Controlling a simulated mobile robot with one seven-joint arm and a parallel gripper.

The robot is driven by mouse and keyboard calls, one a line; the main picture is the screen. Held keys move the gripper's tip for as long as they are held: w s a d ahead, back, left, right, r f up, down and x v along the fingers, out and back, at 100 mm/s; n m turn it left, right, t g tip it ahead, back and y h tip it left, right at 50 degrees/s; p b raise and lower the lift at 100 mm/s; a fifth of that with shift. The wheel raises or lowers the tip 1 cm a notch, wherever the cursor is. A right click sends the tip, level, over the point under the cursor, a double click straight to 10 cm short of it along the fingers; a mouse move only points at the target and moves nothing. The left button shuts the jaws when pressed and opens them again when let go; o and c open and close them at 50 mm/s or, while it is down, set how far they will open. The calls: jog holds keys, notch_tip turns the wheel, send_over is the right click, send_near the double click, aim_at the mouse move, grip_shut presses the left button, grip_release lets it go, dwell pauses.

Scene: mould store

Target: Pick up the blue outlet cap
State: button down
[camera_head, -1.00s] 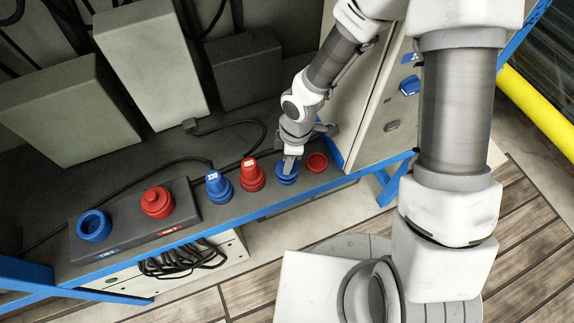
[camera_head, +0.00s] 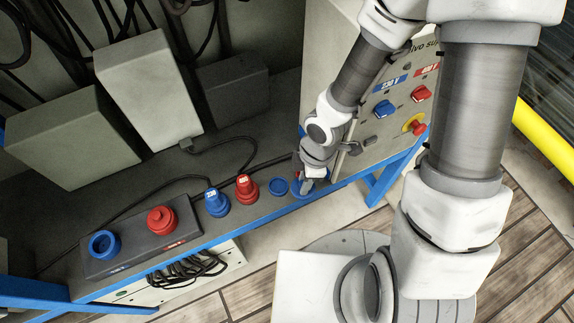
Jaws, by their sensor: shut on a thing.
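My gripper (camera_head: 305,187) is shut on the blue outlet cap (camera_head: 297,190). The cap shows only as a blue rim around the fingertips; the rest is hidden by the fingers. It is clear of a flat blue round spot (camera_head: 279,187) on the shelf, just to its left. A sliver of a red cap (camera_head: 297,174) shows behind the gripper. How high the blue cap is above the shelf is hard to tell.
A red plug (camera_head: 247,189) and a blue plug (camera_head: 216,203) stand to the left. Farther left is a dark socket box with a red fitting (camera_head: 162,220) and an open blue outlet (camera_head: 104,244). A control panel (camera_head: 400,105) with knobs stands close on the right.

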aim_at(310, 195)
jog(key=shift+s+d+r+p, duration=0.45)
jog(key=shift+s+r+p, duration=0.2)
jog(key=shift+p, duration=1.55)
jog(key=p, duration=0.1)
jog(key=d+p, duration=0.1)
jog(key=p, duration=0.1)
jog(key=shift+s+d+r, duration=0.1)
jog(key=shift+s+r, duration=0.1)
jog(key=shift+r, duration=0.05)
